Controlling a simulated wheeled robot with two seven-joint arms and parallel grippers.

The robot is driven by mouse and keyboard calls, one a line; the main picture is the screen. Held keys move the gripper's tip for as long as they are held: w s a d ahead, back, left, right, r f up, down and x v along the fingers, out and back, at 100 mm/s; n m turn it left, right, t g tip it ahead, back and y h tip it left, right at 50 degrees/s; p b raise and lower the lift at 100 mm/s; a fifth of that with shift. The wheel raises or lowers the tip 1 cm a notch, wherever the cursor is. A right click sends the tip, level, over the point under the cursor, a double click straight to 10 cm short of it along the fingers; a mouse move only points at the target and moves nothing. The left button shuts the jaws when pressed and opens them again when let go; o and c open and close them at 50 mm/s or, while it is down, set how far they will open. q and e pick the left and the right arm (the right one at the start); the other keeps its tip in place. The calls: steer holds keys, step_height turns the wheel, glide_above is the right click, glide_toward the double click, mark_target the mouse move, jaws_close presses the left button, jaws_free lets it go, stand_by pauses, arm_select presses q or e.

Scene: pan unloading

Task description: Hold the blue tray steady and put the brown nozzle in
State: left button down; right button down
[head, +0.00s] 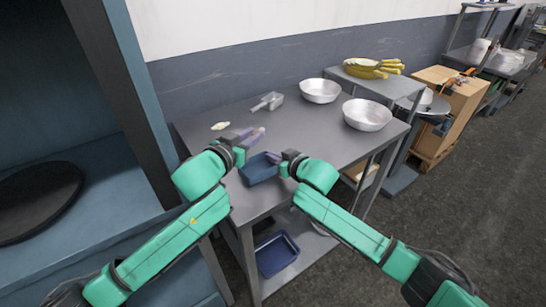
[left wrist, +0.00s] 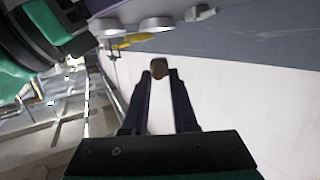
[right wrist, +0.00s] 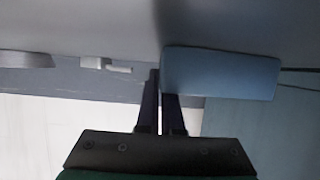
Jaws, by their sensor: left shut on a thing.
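The blue tray (head: 259,172) lies near the front edge of the grey table, and it shows large in the right wrist view (right wrist: 222,74). My right gripper (head: 276,158) is at the tray's right side. Its fingers are nearly together at the tray's edge, with one fingertip hidden behind the tray, and look shut on its wall. My left gripper (head: 258,134) is above and behind the tray. It is shut on the brown nozzle (left wrist: 159,68), which sits between its fingertips in the left wrist view. The nozzle is hard to make out in the head view.
Two metal bowls (head: 367,115) (head: 320,91), a scoop (head: 267,102) and a small pale item (head: 221,126) are on the table (head: 310,125). Bananas (head: 372,70) lie on a raised stand at the back right. Another blue tray (head: 277,254) is on the lower shelf. A blue-grey cabinet stands left.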

stand_by(0.8)
arm_select(q)
steer(key=shift+s+d+f+m+g+h, duration=0.1)
steer(key=shift+s+f+m+g+h, duration=0.2)
steer(key=shift+f+m+g+h, duration=0.55)
steer(key=shift+s+d+f+m+g+h, duration=0.15)
steer(key=shift+s+f+m+h, duration=0.25)
steer(key=shift+f, duration=0.9)
steer(key=shift+s+a+f+m+g+h, duration=0.15)
steer(key=shift+f+m+g+h, duration=0.5)
steer(key=shift+f, duration=0.45)
steer(key=shift+d+f, duration=0.1)
steer(key=shift+f, duration=1)
steer(key=c, duration=0.6)
jaws_free()
steer(key=shift+f, duration=0.1)
